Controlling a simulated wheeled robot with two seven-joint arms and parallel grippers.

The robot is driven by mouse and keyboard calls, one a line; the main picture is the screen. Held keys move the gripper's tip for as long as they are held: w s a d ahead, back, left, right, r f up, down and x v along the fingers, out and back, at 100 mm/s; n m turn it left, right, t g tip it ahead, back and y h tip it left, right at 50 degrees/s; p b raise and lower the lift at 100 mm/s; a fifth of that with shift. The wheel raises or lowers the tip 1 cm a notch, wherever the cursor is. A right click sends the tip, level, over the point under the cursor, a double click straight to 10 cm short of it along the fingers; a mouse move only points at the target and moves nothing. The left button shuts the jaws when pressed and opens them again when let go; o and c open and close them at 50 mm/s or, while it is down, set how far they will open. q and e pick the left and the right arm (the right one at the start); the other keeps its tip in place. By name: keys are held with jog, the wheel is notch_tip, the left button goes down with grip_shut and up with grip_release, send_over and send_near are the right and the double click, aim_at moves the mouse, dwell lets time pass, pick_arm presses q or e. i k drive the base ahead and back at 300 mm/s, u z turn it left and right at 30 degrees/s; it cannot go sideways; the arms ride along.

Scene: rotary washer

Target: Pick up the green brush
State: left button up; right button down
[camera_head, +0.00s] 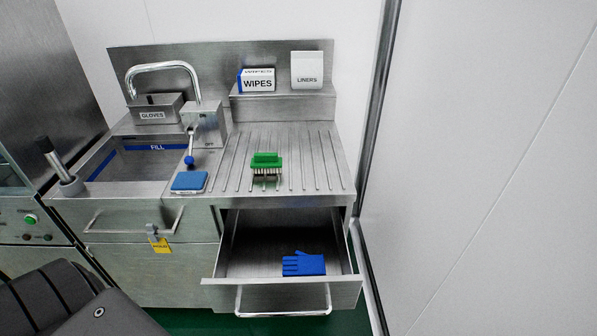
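The green brush (266,160) rests on the ribbed steel drainboard (318,165), right of the sink. Its green back faces up and its pale bristles point down toward the front. Nothing touches it. Neither of my grippers is in view. A dark grey ridged shape at the lower left corner may be part of my own body.
Below the drainboard, an open drawer (240,262) juts forward with a blue glove (304,263) inside. A blue sponge (189,181) lies left of the brush, near a blue-tipped lever (189,160). The faucet (163,67), wipes box (257,80) and liners box (307,70) stand behind.

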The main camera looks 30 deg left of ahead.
aim_at(265, 162)
jog(key=u, duration=1.1)
